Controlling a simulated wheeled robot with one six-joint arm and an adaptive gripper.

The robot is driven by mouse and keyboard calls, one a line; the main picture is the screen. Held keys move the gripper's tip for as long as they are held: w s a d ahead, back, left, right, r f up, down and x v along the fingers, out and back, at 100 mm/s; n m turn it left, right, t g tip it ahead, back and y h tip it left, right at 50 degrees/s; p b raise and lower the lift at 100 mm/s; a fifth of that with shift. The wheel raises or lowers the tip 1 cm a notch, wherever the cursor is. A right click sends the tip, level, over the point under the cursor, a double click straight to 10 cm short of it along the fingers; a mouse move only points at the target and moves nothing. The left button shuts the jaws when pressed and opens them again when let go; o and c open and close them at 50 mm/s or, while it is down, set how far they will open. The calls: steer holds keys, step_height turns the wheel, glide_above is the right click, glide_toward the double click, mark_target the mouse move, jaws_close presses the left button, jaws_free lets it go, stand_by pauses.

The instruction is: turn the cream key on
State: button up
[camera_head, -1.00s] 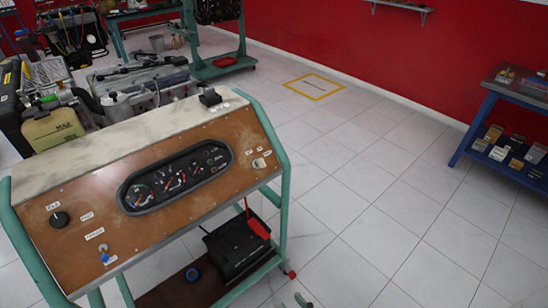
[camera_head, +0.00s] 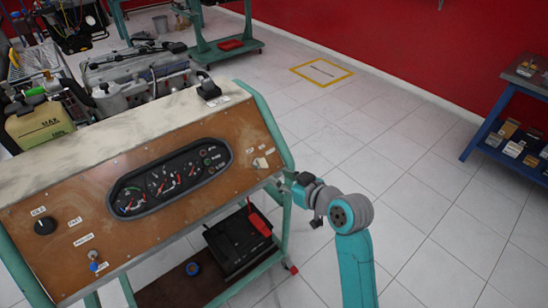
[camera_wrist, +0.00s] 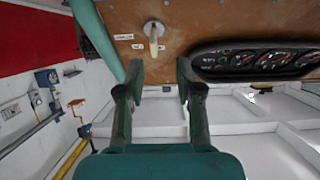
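The cream key (camera_head: 260,163) is at the right end of the brown panel (camera_head: 105,182), beside small white labels. In the wrist view the key (camera_wrist: 154,32) is a pale lever on a round base, its free end pointing down in the picture towards the gap between my fingers. My gripper (camera_wrist: 158,78) is open and empty, with its two fingers apart and the key just beyond the tips, apart from them. In the head view my gripper (camera_head: 284,186) is by the panel's right edge, below and right of the key; its fingertips are hard to make out there.
A gauge cluster (camera_head: 170,179) sits mid-panel. A black knob (camera_head: 45,226) and a blue-tipped switch (camera_head: 94,266) are at the left. A green frame post (camera_head: 268,130) runs close by the key. A black battery (camera_head: 236,245) stands below.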

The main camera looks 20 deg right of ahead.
mark_target(266, 164)
steer(key=x, duration=0.7)
steer(key=d+r+x, duration=0.1)
steer(key=x, duration=0.3)
steer(key=shift+w+r, duration=0.1)
steer(key=shift+w, duration=0.3)
steer(key=shift+c, duration=0.2)
jaws_close()
